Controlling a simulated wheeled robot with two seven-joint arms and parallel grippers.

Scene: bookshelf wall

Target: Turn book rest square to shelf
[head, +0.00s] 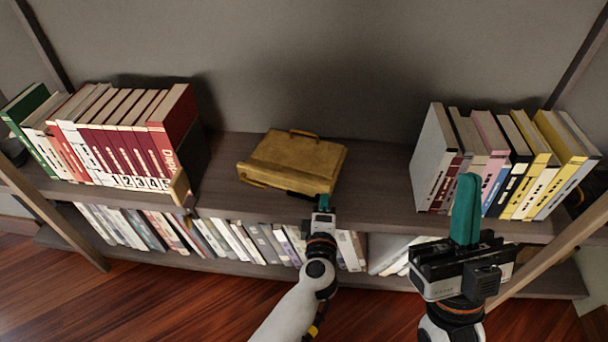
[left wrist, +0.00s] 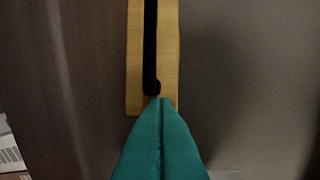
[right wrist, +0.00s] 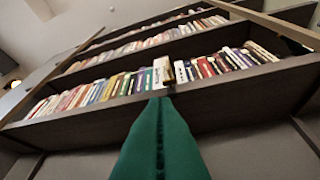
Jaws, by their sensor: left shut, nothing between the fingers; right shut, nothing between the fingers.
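The book rest (head: 293,161) is a flat yellow-brown wooden piece with a small handle-like bar at its back. It lies on the upper shelf between the two book groups, turned at an angle to the shelf's front edge. My left gripper (head: 324,202) is shut and empty at the rest's front right corner. In the left wrist view, the shut teal fingertips (left wrist: 160,102) meet the end of the rest (left wrist: 168,60), beside a black strip; I cannot tell if they touch. My right gripper (head: 466,210) is shut and empty, raised in front of the right-hand books.
Red numbered volumes (head: 128,150) with a wooden bookend (head: 181,187) stand left of the rest. Several books (head: 505,165) stand at the right. The shelf (head: 375,190) is bare on both sides of the rest. A lower shelf holds more books (head: 235,240).

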